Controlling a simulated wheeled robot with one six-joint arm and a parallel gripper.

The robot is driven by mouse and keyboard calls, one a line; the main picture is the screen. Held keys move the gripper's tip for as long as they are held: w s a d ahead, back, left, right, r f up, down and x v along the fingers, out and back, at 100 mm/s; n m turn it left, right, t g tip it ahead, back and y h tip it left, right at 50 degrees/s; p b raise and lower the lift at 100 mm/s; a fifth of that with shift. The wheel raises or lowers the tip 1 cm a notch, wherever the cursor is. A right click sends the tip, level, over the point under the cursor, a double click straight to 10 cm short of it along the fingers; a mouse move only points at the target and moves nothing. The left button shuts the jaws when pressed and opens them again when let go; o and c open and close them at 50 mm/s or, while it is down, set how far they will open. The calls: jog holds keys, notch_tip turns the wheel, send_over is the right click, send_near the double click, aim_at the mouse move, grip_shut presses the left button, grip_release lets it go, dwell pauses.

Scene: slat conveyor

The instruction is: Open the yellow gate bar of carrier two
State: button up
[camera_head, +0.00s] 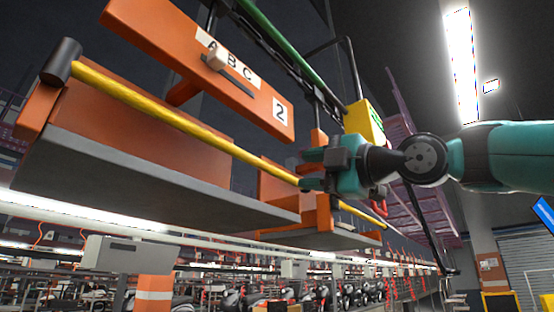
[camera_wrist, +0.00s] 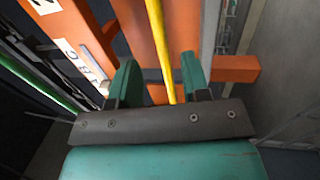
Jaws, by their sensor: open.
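The yellow gate bar (camera_head: 180,122) runs along the front of the orange carrier, from a dark cylinder (camera_head: 61,62) at the left toward my gripper at the right. The carrier's orange sign (camera_head: 150,33) bears a "2" and a label with A, B, C and a slider. My gripper (camera_head: 308,170) is at the bar's right part. In the wrist view the yellow bar (camera_wrist: 160,50) passes between my two open green fingers (camera_wrist: 160,82), with a gap on both sides. The gripper body hides the bar's lower part there.
The carrier's grey tray (camera_head: 150,180) lies below the bar. Another tray (camera_head: 325,238) is beyond it to the right. A green rail (camera_head: 290,50) and a yellow box (camera_head: 365,122) are above. Racks and machines fill the floor below.

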aim_at(280, 172)
jog(key=p+x, duration=0.1)
jog(key=x, duration=0.2)
jog(key=p+x, duration=0.2)
jog(key=x, duration=0.2)
jog(key=shift+r, duration=0.2)
jog(key=shift+w+a+p, duration=0.45)
jog(key=shift+a+p, duration=0.05)
jog(key=shift+a, duration=0.05)
jog(key=shift+c, duration=0.4)
jog(key=shift+f, duration=0.1)
grip_shut()
